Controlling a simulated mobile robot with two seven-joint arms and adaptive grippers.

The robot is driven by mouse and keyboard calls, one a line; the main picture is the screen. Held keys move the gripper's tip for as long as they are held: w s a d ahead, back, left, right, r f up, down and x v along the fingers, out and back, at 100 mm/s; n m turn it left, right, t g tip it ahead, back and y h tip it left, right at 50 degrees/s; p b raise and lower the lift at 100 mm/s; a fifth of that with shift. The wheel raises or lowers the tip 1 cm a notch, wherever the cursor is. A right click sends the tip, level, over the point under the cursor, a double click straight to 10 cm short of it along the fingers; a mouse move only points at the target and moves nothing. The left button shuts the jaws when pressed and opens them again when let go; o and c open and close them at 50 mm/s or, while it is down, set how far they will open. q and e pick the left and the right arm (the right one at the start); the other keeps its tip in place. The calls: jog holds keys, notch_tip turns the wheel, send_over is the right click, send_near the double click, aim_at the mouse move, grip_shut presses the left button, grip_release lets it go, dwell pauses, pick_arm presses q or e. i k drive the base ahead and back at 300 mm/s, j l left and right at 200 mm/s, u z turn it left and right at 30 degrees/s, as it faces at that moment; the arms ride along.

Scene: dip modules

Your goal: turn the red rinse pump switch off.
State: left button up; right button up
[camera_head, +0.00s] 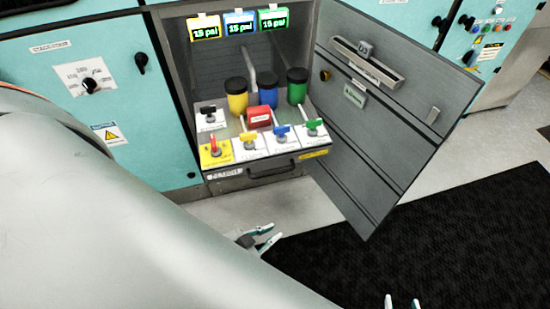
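A red switch handle (214,144) stands upright on a yellow plate at the front left of a pulled-out drawer panel (285,168). Its label is too small to read. Beside it on white plates are a yellow handle (248,138), a blue handle (281,132) and a green handle (314,125); a black handle (208,116) sits behind it. My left gripper (274,234) is below and in front of the drawer, its fingertips apart with nothing between them. My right gripper (402,303) shows only two separated fingertips at the bottom edge, far from the switch.
A red box (259,117) and yellow, blue and green canisters (297,86) stand behind the handles. Three displays (239,22) read 15 psi. An open grey door (390,110) bounds the right side. A teal cabinet (80,75) stands left.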

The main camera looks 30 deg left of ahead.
aim_at(214, 147)
jog(key=u, duration=1.5)
